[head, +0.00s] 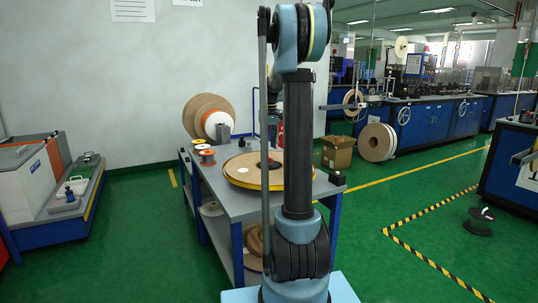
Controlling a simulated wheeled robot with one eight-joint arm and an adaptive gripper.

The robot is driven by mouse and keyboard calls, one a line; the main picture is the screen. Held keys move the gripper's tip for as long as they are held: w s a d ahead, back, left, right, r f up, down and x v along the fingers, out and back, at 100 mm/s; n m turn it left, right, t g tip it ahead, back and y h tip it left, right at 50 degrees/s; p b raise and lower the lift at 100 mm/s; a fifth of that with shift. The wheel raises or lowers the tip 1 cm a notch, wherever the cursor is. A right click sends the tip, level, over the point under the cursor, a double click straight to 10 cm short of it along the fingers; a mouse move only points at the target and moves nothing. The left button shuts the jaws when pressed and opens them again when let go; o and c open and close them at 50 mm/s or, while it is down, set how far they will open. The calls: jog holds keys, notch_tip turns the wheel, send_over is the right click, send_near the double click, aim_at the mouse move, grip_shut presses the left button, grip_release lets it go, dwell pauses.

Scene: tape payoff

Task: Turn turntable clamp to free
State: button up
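The turntable (240,172) is a round tan disc with a yellow rim, lying flat on the grey workbench (232,203). A small dark and red part shows near the middle of the disc, partly behind my arm. I cannot tell whether it is the clamp, or how the clamp is turned. A black knob (337,178) stands at the bench's right corner, off the disc. My upright arm covers the right part of the turntable. The far end of my arm comes down behind it over the disc, and my gripper's fingers cannot be made out.
Orange and white spools (206,156) stand on the bench's left side, with large tan reels (205,112) behind. More reels lie on the lower shelf. A cardboard box (337,152) and a big reel (376,142) are on the floor behind.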

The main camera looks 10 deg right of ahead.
aim_at(269, 157)
notch_tip(269, 157, up, 6)
dwell(0.4)
